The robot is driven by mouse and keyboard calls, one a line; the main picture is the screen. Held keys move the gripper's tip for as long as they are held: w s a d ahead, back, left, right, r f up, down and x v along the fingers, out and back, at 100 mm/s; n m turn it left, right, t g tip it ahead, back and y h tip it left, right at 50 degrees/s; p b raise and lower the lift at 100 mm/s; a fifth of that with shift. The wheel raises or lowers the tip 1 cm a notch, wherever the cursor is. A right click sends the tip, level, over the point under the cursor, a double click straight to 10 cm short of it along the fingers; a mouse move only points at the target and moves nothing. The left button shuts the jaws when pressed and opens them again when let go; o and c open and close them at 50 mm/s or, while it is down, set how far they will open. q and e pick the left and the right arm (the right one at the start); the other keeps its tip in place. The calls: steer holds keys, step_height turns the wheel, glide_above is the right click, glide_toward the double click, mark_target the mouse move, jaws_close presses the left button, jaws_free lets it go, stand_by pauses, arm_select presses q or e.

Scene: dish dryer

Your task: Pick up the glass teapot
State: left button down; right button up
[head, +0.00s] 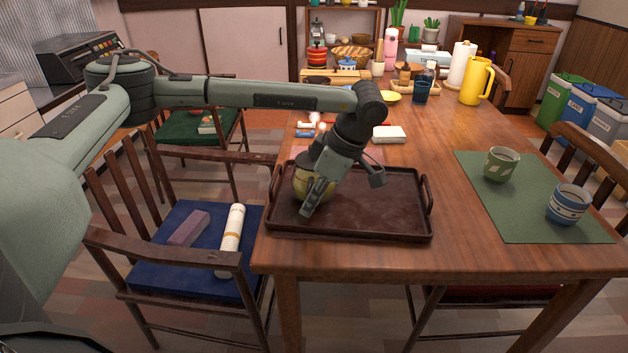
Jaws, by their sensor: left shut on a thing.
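The glass teapot (299,184), round and yellowish, is at the left side of the dark brown tray (393,203) on the wooden table. My left gripper (311,199) reaches down from above and is shut on the teapot. The gripper hides much of the teapot, including its right side, so its handle and spout are hard to make out. I cannot tell whether the teapot touches the tray. My right gripper is not in view.
A green mat (540,222) with a green cup (501,165) and a blue striped cup (567,204) lies to the right. A white box-like item (389,134) is behind the tray. A yellow pitcher (476,81) stands farther back. The tray's right half is clear.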

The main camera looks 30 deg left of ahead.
arm_select(q)
steer(key=shift+r, duration=0.1)
stand_by(0.4)
steer(key=shift+r, duration=0.45)
steer(key=r, duration=0.3)
steer(key=shift+s+r+b, duration=0.15)
steer(key=shift+s+b, duration=0.05)
steer(key=shift+b, duration=0.15)
steer(key=s+d+r+p, duration=0.1)
steer(key=s+r, duration=0.5)
steer(key=s, duration=0.5)
steer(key=shift+r, duration=0.35)
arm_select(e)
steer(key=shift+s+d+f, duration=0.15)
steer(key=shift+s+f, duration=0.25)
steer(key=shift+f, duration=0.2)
arm_select(q)
steer(key=shift+d, duration=0.1)
